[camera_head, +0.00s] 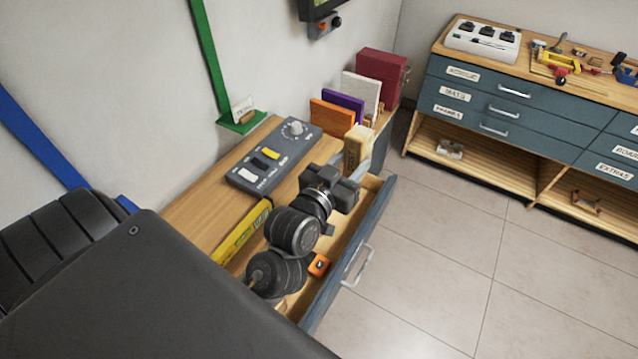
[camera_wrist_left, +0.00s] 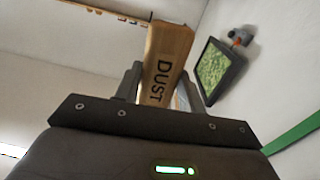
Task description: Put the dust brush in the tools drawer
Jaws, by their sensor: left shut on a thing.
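The dust brush (camera_head: 356,148) has a pale wooden body. In the left wrist view the brush (camera_wrist_left: 167,62) shows the word DUST on its face. My left gripper (camera_head: 362,163) is shut on it, with a finger on each side, in the left wrist view (camera_wrist_left: 162,85). The brush is held upright, over or near the far end of an open drawer (camera_head: 366,235). The drawer's front is blue-grey with a metal handle; its label is not visible, and my left arm hides much of its inside. I do not see my right gripper.
A grey switch box (camera_head: 273,158) sits on the wooden top beside the drawer. A yellow level (camera_head: 241,232) and an orange item (camera_head: 319,265) show near my arm. Upright coloured boards and a dark red box (camera_head: 380,78) stand behind. Another drawer cabinet (camera_head: 520,105) is at right; the floor between is clear.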

